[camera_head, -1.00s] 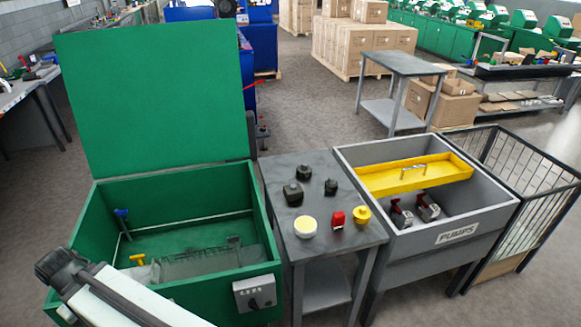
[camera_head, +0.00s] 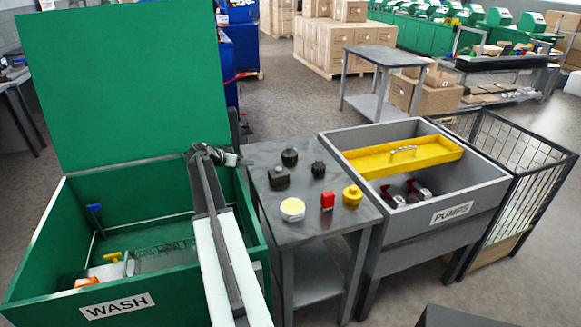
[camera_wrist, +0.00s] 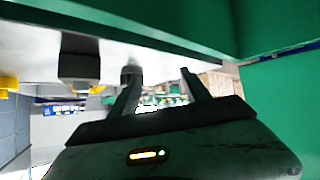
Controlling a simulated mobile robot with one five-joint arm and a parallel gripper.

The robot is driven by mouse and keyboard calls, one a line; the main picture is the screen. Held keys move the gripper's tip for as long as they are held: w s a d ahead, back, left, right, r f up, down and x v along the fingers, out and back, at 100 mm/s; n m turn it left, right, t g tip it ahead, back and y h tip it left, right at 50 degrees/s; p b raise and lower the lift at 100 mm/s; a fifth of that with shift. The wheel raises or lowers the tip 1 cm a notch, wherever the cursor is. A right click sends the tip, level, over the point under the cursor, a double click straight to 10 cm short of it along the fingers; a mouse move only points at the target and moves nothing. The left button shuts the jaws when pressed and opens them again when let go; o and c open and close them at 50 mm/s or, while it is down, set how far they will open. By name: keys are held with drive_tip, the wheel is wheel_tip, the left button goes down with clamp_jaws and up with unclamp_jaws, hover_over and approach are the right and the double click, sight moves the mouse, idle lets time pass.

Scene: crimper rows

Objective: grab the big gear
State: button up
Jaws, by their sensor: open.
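No part in view is clearly recognisable as a big gear. The grey side table (camera_head: 318,228) carries dark knob-like pieces: one at the back (camera_head: 290,157), a blocky one (camera_head: 279,178) and one at right (camera_head: 318,170). A pale yellow-topped disc (camera_head: 292,209), a red block (camera_head: 327,201) and a stepped yellow piece (camera_head: 352,195) stand in front. My gripper (camera_head: 226,157) is open and empty above the right side of the green wash bin, left of the table. In the wrist view my gripper's fingers (camera_wrist: 160,82) are spread; dark pieces (camera_wrist: 79,60) show beyond, inverted.
The green WASH bin (camera_head: 117,306) has a raised lid (camera_head: 120,85) and holds a blue-handled tool, a yellow-handled tool and an orange item (camera_head: 87,283). A grey PUMPS bin (camera_head: 440,222) with a yellow tray (camera_head: 403,156) stands right of the table, beside a wire cage (camera_head: 515,185).

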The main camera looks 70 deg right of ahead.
sight(289, 146)
drive_tip(key=s+d+m, duration=0.1)
drive_tip(key=s+d, duration=0.3)
drive_tip(key=s+d+r+m+g+h+b, duration=0.1)
drive_tip(key=s+d, duration=0.3)
drive_tip(key=d, duration=0.1)
drive_tip(key=s+d+m+g, duration=0.1)
drive_tip(key=s+d, duration=0.3)
drive_tip(key=shift+d+r+h, duration=0.25)
drive_tip(key=shift+d+h, duration=0.1)
drive_tip(key=shift+h, duration=0.05)
drive_tip(key=b+x, duration=0.1)
drive_tip(key=x, duration=0.1)
drive_tip(key=b+x, duration=0.1)
drive_tip(key=x, duration=0.2)
drive_tip(key=b+x, duration=0.2)
drive_tip(key=shift+s+d+f, duration=0.15)
drive_tip(key=shift+s+f, duration=0.05)
drive_tip(key=shift+f, duration=0.2)
clamp_jaws()
